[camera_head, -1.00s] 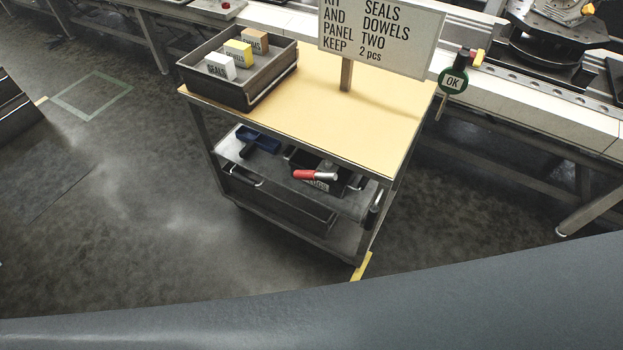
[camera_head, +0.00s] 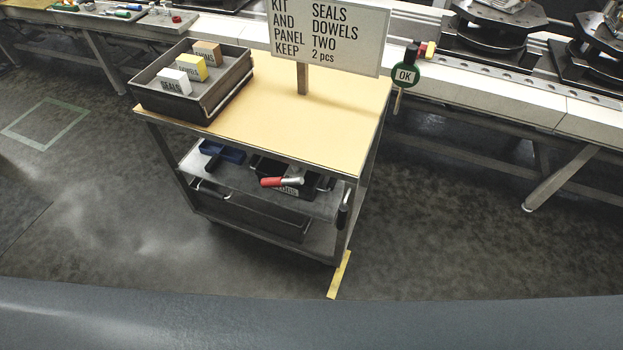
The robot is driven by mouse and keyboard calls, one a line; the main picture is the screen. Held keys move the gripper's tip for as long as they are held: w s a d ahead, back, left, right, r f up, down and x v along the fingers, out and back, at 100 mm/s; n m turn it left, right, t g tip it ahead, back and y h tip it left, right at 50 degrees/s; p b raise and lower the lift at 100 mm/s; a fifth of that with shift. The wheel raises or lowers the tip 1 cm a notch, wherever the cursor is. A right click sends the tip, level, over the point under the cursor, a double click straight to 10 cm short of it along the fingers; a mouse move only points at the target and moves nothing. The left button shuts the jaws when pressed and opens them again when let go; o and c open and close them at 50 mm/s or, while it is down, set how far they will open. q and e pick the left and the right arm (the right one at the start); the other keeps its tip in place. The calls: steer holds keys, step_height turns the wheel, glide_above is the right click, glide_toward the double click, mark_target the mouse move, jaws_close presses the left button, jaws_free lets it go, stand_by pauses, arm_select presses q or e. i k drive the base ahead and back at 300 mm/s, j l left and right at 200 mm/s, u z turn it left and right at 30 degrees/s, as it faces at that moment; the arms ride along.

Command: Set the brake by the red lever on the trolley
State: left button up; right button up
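The trolley (camera_head: 250,131) stands in the middle of the view, with a tan top, dark frame and lower shelves. A red handle (camera_head: 272,182) with a pale metal end shows below the top, in front of a dark labelled box (camera_head: 298,189) on the middle shelf. It lies roughly level; I cannot tell how it is fixed to the trolley. A dark upright cylinder (camera_head: 343,210) shows near the trolley's right front leg. The wheels are mostly hidden or too dark to make out. Neither of my grippers is in view.
A grey tray (camera_head: 222,102) with several labelled blocks and a sign (camera_head: 335,36) stand on the trolley. A green OK marker (camera_head: 404,75) shows at its back right corner. A conveyor (camera_head: 500,97) runs behind. Yellow floor tape (camera_head: 339,276) lies at its front; the floor left and right is clear.

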mark_target(279, 182)
steer(key=j+z, duration=0.15)
steer(key=z, duration=0.25)
steer(key=j+z, duration=0.15)
steer(key=z, duration=0.25)
steer(key=j+z, duration=0.2)
steer(key=z, duration=0.2)
steer(key=j+z, duration=0.35)
steer(key=k+j+z, duration=0.15)
steer(key=j+z, duration=0.25)
steer(key=k+j+z, duration=0.15)
steer(key=j, duration=0.15)
steer(key=k+j+z, duration=0.1)
steer(key=j, duration=0.2)
steer(key=k+j+z, duration=0.15)
steer(key=j, duration=0.15)
steer(key=k+j, duration=0.3)
steer(key=j, duration=0.2)
steer(key=k+j, duration=0.3)
steer(key=j, duration=0.15)
steer(key=k+j+z, duration=0.1)
steer(key=k+j, duration=0.2)
steer(key=j, duration=0.2)
steer(key=i, duration=0.45)
